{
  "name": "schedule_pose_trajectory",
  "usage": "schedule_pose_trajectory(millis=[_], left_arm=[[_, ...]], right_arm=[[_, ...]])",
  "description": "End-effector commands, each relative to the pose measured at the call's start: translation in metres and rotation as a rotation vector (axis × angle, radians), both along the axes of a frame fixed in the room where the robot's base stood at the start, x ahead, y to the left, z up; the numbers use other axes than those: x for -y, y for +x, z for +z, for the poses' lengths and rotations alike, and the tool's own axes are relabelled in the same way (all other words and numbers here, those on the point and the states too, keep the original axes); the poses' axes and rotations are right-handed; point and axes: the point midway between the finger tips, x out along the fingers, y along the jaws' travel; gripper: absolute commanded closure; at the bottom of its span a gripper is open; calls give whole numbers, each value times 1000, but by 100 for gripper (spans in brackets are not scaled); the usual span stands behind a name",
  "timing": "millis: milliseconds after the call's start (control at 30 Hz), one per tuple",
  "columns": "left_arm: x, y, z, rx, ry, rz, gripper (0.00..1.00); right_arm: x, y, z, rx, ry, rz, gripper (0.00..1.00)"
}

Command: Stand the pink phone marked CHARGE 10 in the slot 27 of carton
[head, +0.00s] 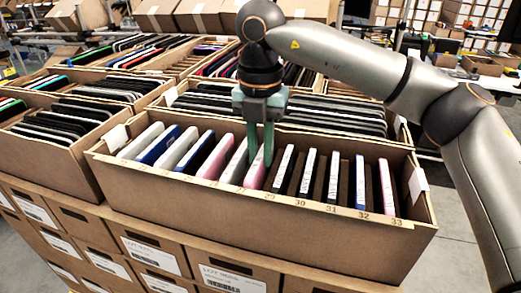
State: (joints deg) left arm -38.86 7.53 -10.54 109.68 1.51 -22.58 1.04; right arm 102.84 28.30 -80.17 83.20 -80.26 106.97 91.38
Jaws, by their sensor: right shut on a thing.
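My right gripper (260,157) points down over the middle of the front carton (270,222). Its greenish fingers are shut on a pink phone (256,177), which stands nearly upright among the row of phones, just left of the number 29 on the front edge. I cannot tell whether its lower end rests in a slot, and its marking is not readable. The fingers hide part of it. A white phone (235,163) is close on its left. The slot number 27 cannot be made out. My left gripper is not in view.
Another pink phone (216,157) leans further left, and a third pink phone (387,187) stands near the right end. Black and white phones (284,170) stand right of the gripper. More cartons (50,137) packed with dark devices lie left and behind.

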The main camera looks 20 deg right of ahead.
Motion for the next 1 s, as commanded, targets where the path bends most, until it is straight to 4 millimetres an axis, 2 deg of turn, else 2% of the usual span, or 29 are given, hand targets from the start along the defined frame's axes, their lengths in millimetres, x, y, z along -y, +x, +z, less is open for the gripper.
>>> schedule_pose_trajectory(millis=[200,233,533,833,1000], left_arm=[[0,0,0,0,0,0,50],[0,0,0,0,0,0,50],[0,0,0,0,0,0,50],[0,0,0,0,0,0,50],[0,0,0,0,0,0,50]], right_arm=[[0,0,1,1,1,0,100],[0,0,1,1,1,0,80],[0,0,0,0,0,0,47],[0,0,3,0,0,0,47],[-1,1,26,5,2,-1,47]])
